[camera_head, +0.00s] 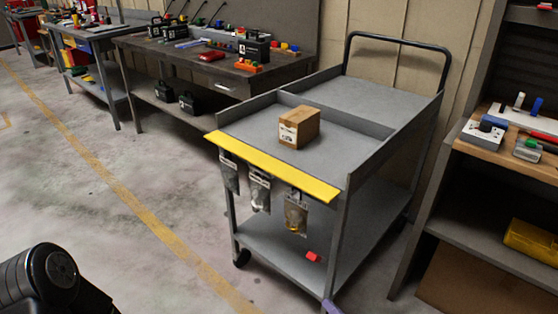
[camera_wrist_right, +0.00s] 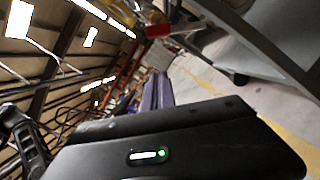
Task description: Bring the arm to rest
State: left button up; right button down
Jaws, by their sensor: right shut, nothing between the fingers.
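My right gripper (camera_head: 331,306) shows only as a small purple tip at the bottom edge of the head view, just in front of the cart's near leg. In the right wrist view its purple fingers (camera_wrist_right: 158,92) are together with nothing held between them. My left gripper is out of view. A black rounded link of my own arm fills the lower left corner of the head view.
A grey cart (camera_head: 375,100) holds a cardboard box (camera_head: 299,127) on top. Bags hang under its yellow front strip (camera_head: 270,167); a red item (camera_head: 313,256) lies on its lower shelf. Workbenches (camera_head: 215,75) stand behind left, a shelf unit (camera_head: 470,235) at right. The left floor is clear.

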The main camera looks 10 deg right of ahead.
jog(key=s+a+f+n+g+y, duration=0.3)
jog(key=s+a+f+n+g, duration=0.7)
jog(key=s+a+n+g, duration=0.15)
jog(key=s+a+f+n+g+h, duration=0.1)
jog(key=s+f+n+g+h, duration=0.15)
jog(key=s+n, duration=0.4)
jog(key=s+a+f+n+g+h, duration=0.1)
jog(key=s+f+n+g+h, duration=0.2)
jog(key=s+n, duration=0.35)
jog(key=w+r+n+h+p, duration=0.1)
jog(key=r+n+p, duration=0.5)
jog(key=r, duration=0.4)
jog(key=w+a+r+n+h+p, duration=0.1)
jog(key=w+r+n+h+p, duration=0.1)
jog(key=r+n+p, duration=0.5)
notch_tip(320, 180, up, 4)
jog(key=shift+w+a+r+p, duration=0.1)
jog(key=shift+w+a+p, duration=0.15)
jog(key=shift+p, duration=0.35)
